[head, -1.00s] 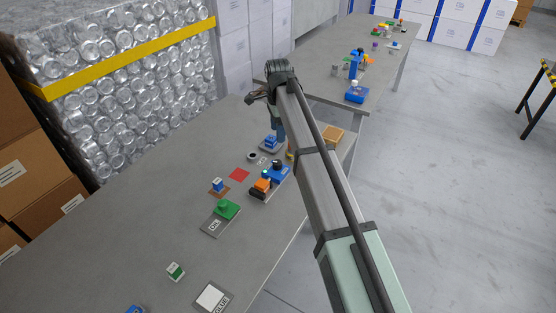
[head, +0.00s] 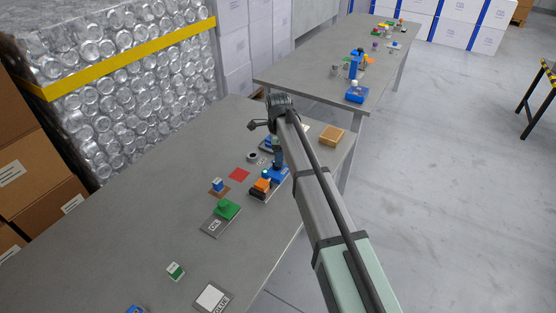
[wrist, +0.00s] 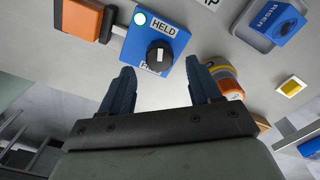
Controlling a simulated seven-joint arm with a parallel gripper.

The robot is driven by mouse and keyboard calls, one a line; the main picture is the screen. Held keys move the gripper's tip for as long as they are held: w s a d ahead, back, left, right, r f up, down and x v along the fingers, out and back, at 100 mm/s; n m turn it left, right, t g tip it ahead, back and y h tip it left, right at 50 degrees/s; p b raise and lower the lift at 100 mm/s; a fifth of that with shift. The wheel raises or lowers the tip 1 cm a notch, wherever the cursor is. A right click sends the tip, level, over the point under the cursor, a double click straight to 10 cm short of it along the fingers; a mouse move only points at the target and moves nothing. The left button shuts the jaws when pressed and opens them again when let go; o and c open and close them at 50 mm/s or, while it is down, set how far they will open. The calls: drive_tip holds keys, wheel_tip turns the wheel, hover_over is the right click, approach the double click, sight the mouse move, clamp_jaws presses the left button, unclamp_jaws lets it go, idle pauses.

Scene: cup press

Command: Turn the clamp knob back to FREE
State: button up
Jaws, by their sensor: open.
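The clamp knob (wrist: 159,58) is black with a white mark and sits on a blue box (wrist: 126,52) in the wrist view. A HELD label (wrist: 163,25) is above the knob, and a FREE label (wrist: 147,66), partly covered, is at its lower left. The white mark stands nearly upright; I cannot tell which label it selects. In the head view the blue box (head: 281,175) is partly hidden by my gripper.
An orange block (wrist: 82,19) adjoins the blue box. A yellow-banded can (wrist: 224,78) stands close by my right finger. A blue block marked RISER (wrist: 273,20) and a yellow piece (wrist: 291,86) lie to the right. The bare table (head: 130,210) is clear at left.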

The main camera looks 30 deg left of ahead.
drive_tip(key=shift+f, duration=1.55)
drive_tip(key=c, duration=1)
drive_tip(key=shift+c, duration=0.2)
